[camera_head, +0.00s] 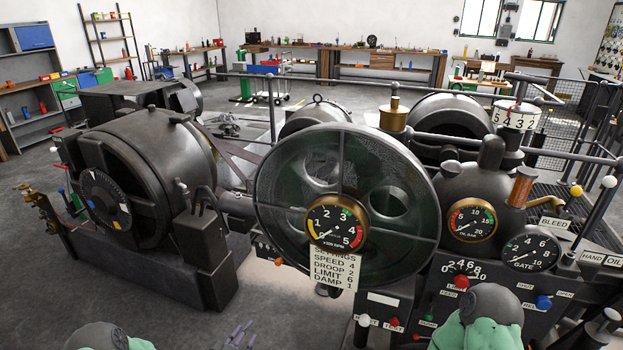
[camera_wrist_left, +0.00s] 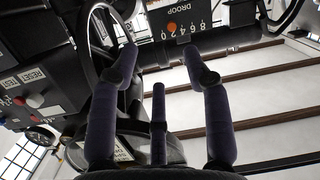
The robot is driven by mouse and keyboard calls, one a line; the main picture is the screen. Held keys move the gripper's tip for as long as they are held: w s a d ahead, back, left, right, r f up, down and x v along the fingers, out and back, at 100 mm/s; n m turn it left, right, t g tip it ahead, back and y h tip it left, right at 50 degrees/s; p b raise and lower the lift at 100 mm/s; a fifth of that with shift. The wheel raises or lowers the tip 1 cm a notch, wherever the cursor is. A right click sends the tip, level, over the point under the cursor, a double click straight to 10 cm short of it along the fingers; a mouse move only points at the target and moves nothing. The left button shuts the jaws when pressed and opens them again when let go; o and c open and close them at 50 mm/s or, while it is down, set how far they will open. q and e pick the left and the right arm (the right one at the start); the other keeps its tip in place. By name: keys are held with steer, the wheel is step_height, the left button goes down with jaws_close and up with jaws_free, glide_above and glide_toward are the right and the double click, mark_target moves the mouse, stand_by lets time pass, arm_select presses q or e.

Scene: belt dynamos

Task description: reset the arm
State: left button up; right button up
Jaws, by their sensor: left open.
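My left gripper (camera_head: 238,337) shows at the bottom edge of the head view, low in front of the machine, with only its dark purple fingertips in frame. In the left wrist view its fingers (camera_wrist_left: 160,70) are spread apart with nothing between them. Beyond them is a black DROOP scale (camera_wrist_left: 180,30) with an orange marker; the fingers look apart from it. Green and grey parts of my arms show at the bottom edge of the head view. My right gripper is not in view.
A large dark handwheel or disc (camera_head: 290,190) with a speed gauge (camera_head: 337,222) stands ahead. A settings card (camera_head: 335,268) hangs below it. A dynamo (camera_head: 150,170) stands left. A control panel (camera_head: 460,290) with knobs is at right. Grey floor (camera_head: 60,310) is free at lower left.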

arm_select(q)
steer(key=s+d+f+n+g+y+p, duration=0.1)
steer(key=s+d+f+g+p, duration=0.1)
steer(key=s+d+f+g, duration=0.3)
steer(key=s+d+f+n+g+p, duration=0.1)
steer(key=s+d+f+g+p, duration=0.15)
steer(key=s, duration=0.45)
steer(key=s+d+r+n+g+p, duration=0.1)
steer(key=s+d+g, duration=0.2)
steer(key=s+g, duration=0.4)
steer(key=s, duration=0.8)
steer(key=shift+s+r+p, duration=0.3)
steer(key=shift+s+p, duration=0.05)
steer(key=shift+s+r, duration=0.45)
steer(key=shift+s, duration=0.15)
steer(key=shift+w, duration=0.1)
